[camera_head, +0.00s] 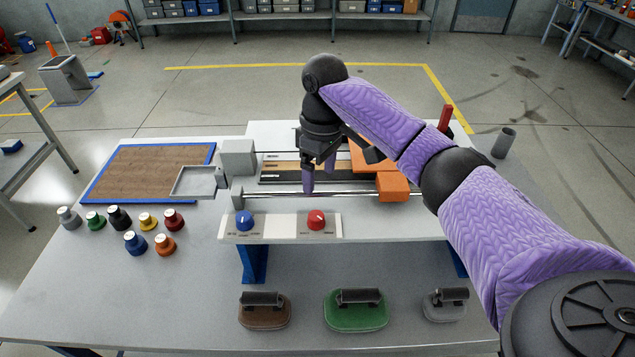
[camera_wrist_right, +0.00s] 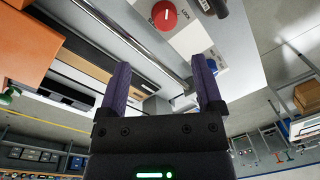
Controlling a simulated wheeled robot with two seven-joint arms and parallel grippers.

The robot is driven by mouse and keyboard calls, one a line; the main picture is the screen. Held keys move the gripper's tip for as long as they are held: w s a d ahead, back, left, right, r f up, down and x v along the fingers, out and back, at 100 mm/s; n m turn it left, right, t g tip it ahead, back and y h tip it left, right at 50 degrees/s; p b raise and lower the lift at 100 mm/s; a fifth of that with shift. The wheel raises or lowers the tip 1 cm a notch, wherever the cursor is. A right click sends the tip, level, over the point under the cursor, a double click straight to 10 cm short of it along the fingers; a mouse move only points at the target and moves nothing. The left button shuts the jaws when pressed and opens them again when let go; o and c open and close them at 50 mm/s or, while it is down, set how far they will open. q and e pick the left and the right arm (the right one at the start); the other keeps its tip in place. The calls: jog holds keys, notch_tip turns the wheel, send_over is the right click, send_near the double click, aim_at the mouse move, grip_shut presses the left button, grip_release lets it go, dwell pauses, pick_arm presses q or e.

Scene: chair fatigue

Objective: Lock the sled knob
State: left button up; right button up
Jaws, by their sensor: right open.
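A red knob (camera_head: 317,219) with a white line on its top sits on the right part of a white front panel (camera_head: 281,226). A blue knob (camera_head: 245,221) sits on the panel's left part. The red knob also shows at the top of the right wrist view (camera_wrist_right: 164,15), apart from the fingers, with small lettering beside it. My right gripper (camera_head: 318,175) points down over the rail area behind the panel. Its two purple fingers (camera_wrist_right: 161,85) are apart with nothing held between them. An orange block (camera_head: 392,187) sits on the rails right of the gripper. My left gripper is out of view.
Several coloured knobs (camera_head: 118,217) stand loose on the table at left, near a brown board with blue edges (camera_head: 150,172). Brown, green (camera_head: 356,312) and grey handled pads lie along the front. A red upright handle (camera_head: 445,118) stands behind my right arm. The table's left front is clear.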

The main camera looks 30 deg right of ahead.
aim_at(317, 215)
jog(key=f, duration=0.6)
jog(key=s+a+f+b, duration=0.1)
jog(key=f, duration=0.2)
jog(key=shift+a+f, duration=0.1)
jog(key=shift+f, duration=0.1)
jog(key=shift+c, duration=0.2)
grip_shut()
